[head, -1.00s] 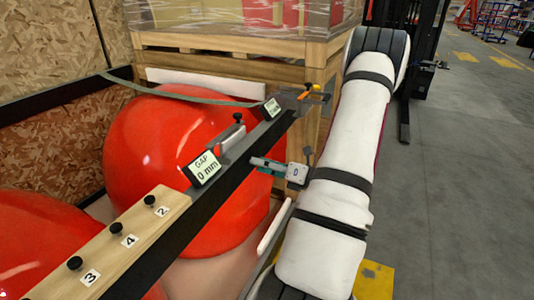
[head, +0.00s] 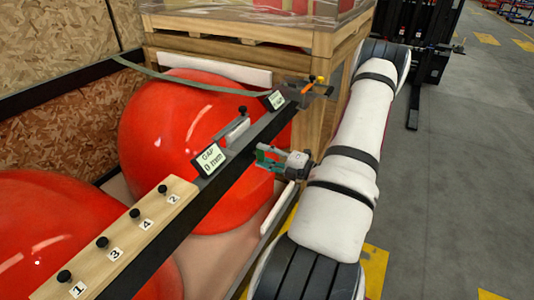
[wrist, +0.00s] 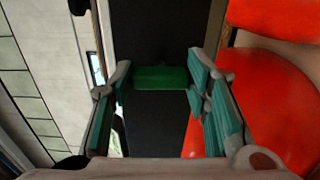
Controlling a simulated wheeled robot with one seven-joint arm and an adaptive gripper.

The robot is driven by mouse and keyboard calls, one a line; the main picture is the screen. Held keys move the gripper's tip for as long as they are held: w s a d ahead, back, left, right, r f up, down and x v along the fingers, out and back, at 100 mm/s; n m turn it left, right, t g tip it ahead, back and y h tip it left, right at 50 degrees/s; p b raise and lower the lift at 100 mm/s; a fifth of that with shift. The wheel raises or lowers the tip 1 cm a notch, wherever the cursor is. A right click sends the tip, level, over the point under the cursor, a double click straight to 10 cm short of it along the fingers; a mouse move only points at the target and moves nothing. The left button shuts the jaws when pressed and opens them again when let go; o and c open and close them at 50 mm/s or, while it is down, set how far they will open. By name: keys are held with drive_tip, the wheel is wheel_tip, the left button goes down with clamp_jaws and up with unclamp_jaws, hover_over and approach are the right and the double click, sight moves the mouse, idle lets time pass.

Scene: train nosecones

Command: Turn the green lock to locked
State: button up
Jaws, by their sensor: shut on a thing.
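The green lock (wrist: 162,77) shows in the wrist view as a green bar against the dark rail. My gripper (wrist: 160,80) has one teal-padded finger on each side of it and is shut on it. In the head view my gripper (head: 268,158) reaches the near side face of the black rail (head: 190,228) from the right. There the lock is hard to tell apart from the teal finger pads. The lock's marking for locked or unlocked cannot be read.
An orange-handled clamp (head: 318,82) sits at the rail's far end. A gap display (head: 210,158) reading 0 mm and a wooden board (head: 152,220) with numbered black knobs are on the rail. Red nosecones (head: 165,130) lie behind. A wooden crate (head: 250,40) stands at the back.

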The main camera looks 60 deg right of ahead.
drive_tip(key=shift+m, duration=0.3)
drive_tip(key=o, duration=1.2)
drive_tip(key=shift+c, duration=0.2)
drive_tip(key=shift+s, duration=0.1)
drive_tip(key=s+d, duration=0.1)
drive_tip(key=s, duration=1)
drive_tip(key=shift+s, duration=0.4)
